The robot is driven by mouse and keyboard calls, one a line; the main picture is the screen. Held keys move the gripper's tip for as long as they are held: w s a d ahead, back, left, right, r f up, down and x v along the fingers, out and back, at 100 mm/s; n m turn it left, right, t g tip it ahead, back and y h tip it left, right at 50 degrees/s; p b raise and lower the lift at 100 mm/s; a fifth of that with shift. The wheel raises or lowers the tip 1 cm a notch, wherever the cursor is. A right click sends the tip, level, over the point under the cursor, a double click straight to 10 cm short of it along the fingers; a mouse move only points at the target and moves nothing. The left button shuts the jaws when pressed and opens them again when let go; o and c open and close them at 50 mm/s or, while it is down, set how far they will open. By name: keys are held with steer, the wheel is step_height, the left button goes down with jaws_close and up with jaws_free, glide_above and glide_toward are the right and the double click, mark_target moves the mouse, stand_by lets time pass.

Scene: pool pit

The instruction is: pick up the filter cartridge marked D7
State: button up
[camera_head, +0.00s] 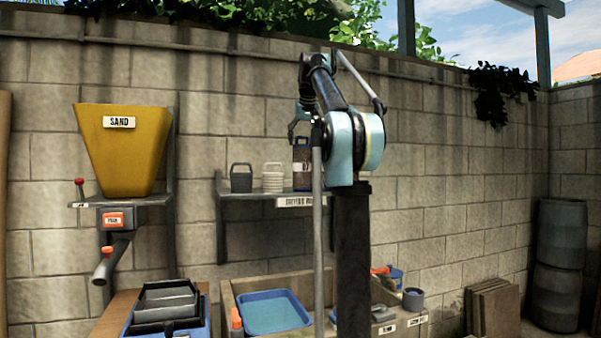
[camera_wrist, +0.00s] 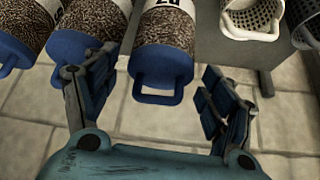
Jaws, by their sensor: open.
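The D7 cartridge (camera_wrist: 163,45) shows in the middle of the wrist view, a cylinder of brown speckled filling with a blue cap and blue loop handle. Its white label, cut by the top edge, appears upside down and seems to read D7. In the head view a blue-topped cartridge (camera_head: 302,174) stands on the wall shelf, partly behind my arm. My gripper (camera_wrist: 160,95) is open and empty, one finger on each side of the blue handle, with gaps to both. In the head view my gripper (camera_head: 300,125) is just above that cartridge.
Two similar blue-capped cartridges (camera_wrist: 72,40) stand left of it in the wrist view, one close to my left finger. In the head view a dark basket (camera_head: 241,178) and white basket (camera_head: 272,178) share the shelf (camera_head: 245,196).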

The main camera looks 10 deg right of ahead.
mark_target(302, 150)
steer(key=shift+x, duration=2.75)
steer(key=shift+s, duration=0.1)
steer(key=shift+c, duration=0.6)
steer(key=c, duration=1.3)
